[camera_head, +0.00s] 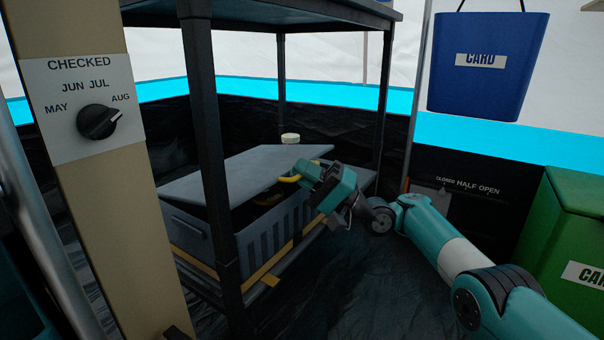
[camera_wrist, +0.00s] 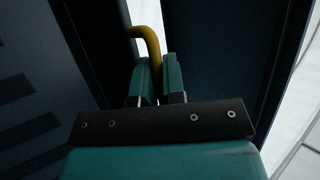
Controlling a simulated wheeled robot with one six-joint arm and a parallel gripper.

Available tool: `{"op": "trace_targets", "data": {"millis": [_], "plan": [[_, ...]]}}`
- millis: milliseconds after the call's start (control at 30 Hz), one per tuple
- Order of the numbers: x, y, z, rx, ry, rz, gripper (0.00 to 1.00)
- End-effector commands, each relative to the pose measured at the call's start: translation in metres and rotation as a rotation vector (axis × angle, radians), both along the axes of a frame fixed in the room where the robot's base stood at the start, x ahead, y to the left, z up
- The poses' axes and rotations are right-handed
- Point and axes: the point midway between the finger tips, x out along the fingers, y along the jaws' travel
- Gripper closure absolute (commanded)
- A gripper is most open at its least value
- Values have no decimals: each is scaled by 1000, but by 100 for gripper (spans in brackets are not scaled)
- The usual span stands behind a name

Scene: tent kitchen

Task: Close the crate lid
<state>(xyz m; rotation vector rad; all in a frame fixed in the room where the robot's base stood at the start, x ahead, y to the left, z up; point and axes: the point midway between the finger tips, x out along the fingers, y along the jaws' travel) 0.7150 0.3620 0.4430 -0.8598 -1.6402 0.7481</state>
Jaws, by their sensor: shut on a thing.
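The grey crate (camera_head: 255,240) sits on the lower shelf of a dark rack. Its grey lid (camera_head: 232,172) is partly open, tilted, with a dark gap along the front between lid and crate rim. A yellow handle (camera_head: 289,179) is on the lid's edge and also shows in the wrist view (camera_wrist: 150,38). My teal gripper (camera_head: 308,176) is shut on the handle at the lid's right front. In the wrist view my gripper's fingers (camera_wrist: 159,75) close around the handle bar. The crate's inside is mostly hidden in shadow.
A black rack post (camera_head: 206,130) stands in front of the crate. A beige post with a dial (camera_head: 98,121) is at the left. A blue CARD bin (camera_head: 487,85) hangs at the upper right; a green bin (camera_head: 565,235) stands at right. A small white-topped item (camera_head: 290,139) is behind the lid.

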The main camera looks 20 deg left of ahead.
Motion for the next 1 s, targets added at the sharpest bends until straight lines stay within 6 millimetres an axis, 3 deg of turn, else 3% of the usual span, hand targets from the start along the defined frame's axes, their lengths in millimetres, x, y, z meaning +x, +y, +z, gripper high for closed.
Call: {"op": "trace_targets", "data": {"millis": [467,500,533,1000], "plan": [[1,-6,5,19,-10,0,100],[1,-6,5,19,-10,-2,83],[1,-6,4,19,-10,-2,78],[-1,0,0,10,-2,6,78]]}}
